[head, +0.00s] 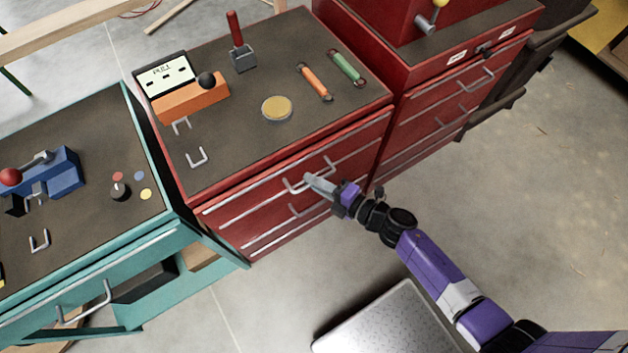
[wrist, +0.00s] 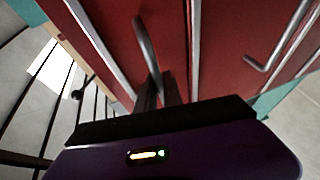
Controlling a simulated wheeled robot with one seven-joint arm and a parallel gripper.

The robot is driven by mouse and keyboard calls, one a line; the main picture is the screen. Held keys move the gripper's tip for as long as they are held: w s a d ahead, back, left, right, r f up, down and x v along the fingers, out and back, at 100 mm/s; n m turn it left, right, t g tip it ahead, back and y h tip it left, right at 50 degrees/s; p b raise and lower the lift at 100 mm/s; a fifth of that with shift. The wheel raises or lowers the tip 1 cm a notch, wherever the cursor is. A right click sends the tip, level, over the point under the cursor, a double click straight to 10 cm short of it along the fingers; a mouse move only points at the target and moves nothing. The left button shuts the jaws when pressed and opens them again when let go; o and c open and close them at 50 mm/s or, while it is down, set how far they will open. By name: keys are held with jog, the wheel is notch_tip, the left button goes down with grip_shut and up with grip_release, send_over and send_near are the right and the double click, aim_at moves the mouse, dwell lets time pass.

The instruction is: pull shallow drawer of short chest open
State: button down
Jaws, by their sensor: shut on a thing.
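The short red chest (head: 360,112) stands in the middle of the head view, with a dark top and several drawers with long silver edge strips. Its shallow top drawer (head: 245,205) looks about flush with the chest front. My gripper (head: 312,181) reaches it from the lower right and is shut on the drawer's silver bar handle (head: 294,189). In the wrist view the handle (wrist: 147,42) runs down between the two dark fingers (wrist: 158,93), against the red front. A lower drawer handle (head: 306,211) sits just below my gripper.
A teal bench (head: 130,272) stands close on the left, with its own handle. A taller red cabinet (head: 440,105) adjoins on the right. A grey metal plate (head: 390,325) lies on the floor in front. Open floor (head: 530,200) lies to the right.

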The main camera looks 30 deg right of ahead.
jog(key=s+b, duration=0.4)
jog(key=s, duration=2.6)
jog(key=shift+s, duration=0.3)
jog(key=c, duration=1.5)
grip_release()
